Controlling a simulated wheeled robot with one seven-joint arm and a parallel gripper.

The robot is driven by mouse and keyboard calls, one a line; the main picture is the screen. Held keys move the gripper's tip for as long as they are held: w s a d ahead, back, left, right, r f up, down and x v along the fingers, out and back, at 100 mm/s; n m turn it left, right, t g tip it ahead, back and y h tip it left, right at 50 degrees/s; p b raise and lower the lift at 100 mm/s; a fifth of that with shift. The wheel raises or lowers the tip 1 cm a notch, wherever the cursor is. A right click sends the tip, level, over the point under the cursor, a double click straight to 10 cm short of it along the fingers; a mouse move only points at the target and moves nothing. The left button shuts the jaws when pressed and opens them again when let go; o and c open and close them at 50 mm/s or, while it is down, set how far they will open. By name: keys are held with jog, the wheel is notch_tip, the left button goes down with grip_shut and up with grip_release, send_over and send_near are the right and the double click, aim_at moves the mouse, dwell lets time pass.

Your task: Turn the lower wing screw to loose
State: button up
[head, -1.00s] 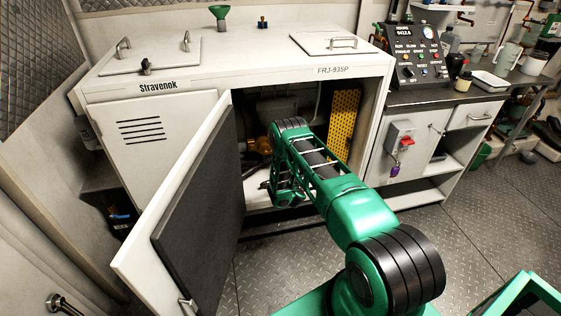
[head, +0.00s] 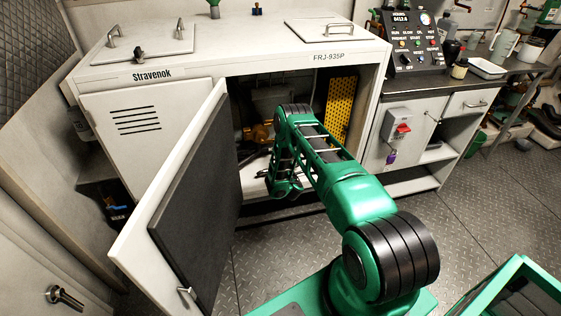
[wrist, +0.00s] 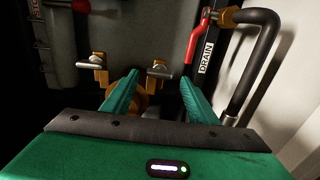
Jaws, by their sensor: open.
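In the wrist view two brass fittings with pale metal tops, which look like wing screws, are mounted on a grey panel. One (wrist: 95,66) is left of my gripper, and the other (wrist: 158,70) is just beyond the gap between my fingers. I cannot tell which is the lower one. My gripper (wrist: 162,84) is open, its two green fingers apart with nothing clearly held. A brass-coloured round part (wrist: 146,100) shows partly behind the left finger. In the head view my arm reaches into the open cabinet (head: 350,60), and the screws cannot be made out there.
A red lever (wrist: 197,38) beside a DRAIN label (wrist: 207,55) and a thick black hose (wrist: 258,60) stand right of my fingers. The open cabinet door (head: 180,200) is left of my arm. A yellow perforated plate (head: 340,103) is inside at the right.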

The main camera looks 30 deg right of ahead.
jog(key=v, duration=0.8)
jog(key=shift+s, duration=0.3)
jog(key=shift+a, duration=0.1)
